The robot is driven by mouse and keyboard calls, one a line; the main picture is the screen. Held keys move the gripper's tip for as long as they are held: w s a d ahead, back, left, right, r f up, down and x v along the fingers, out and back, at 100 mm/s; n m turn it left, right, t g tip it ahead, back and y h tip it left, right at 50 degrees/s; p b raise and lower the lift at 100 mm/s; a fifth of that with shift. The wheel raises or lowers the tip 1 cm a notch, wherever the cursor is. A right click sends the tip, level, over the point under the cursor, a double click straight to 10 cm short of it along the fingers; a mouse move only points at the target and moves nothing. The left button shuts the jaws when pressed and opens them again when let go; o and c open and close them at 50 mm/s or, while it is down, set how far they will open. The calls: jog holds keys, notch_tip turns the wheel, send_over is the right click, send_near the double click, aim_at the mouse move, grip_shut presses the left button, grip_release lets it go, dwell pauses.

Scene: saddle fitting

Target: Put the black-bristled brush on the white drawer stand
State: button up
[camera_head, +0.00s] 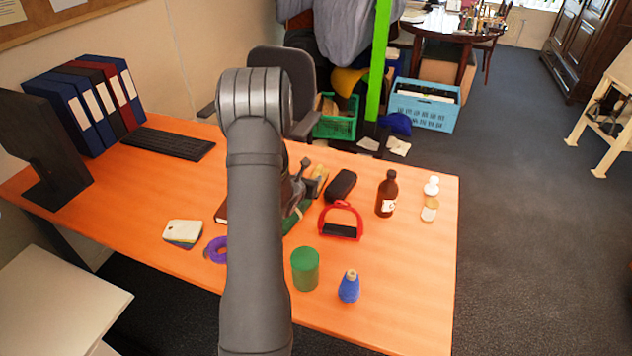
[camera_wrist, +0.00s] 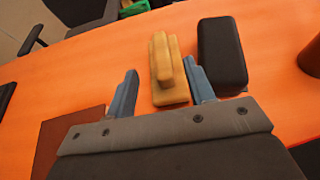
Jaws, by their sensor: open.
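A tan wooden piece with a raised grip (camera_wrist: 171,93) lies on the orange table in the wrist view. It looks like the brush, but no black bristles show. In the head view it is partly hidden beside my gripper (camera_head: 301,176). My gripper (camera_wrist: 161,67) is open and empty in the wrist view, with the tan piece ahead of its fingers, closer to the right finger. The white stand (camera_head: 55,305) is at the lower left of the head view, beside the table; only its pale top and part of its side show, no drawers.
A black case (camera_wrist: 222,55) lies close right of the tan piece. A red stirrup-like frame (camera_head: 341,231), brown bottle (camera_head: 386,196), green cylinder (camera_head: 305,269) and blue bottle (camera_head: 349,287) stand to the right. A purple ring (camera_head: 214,250) and stacked pads (camera_head: 183,232) lie left.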

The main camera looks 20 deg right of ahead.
aim_at(317, 170)
jog(key=x, duration=0.9)
jog(key=shift+r, duration=0.1)
grip_shut()
notch_tip(317, 170, up, 9)
jog(key=shift+r, duration=0.15)
jog(key=s+a+r+n+t+y, duration=0.1)
jog(key=s+a+r+n, duration=0.1)
jog(key=a, duration=1.1)
jog(key=s+a+r+n+t+y, duration=0.1)
jog(key=s+a+r+y, duration=0.1)
jog(key=a, duration=1)
jog(key=s+a+r+n+t+y, duration=0.1)
jog(key=s+a+r+n+y, duration=0.1)
jog(key=a, duration=1.1)
jog(key=shift+s+a+n, duration=0.3)
jog(key=shift+s+a, duration=0.05)
jog(key=shift+s, duration=0.25)
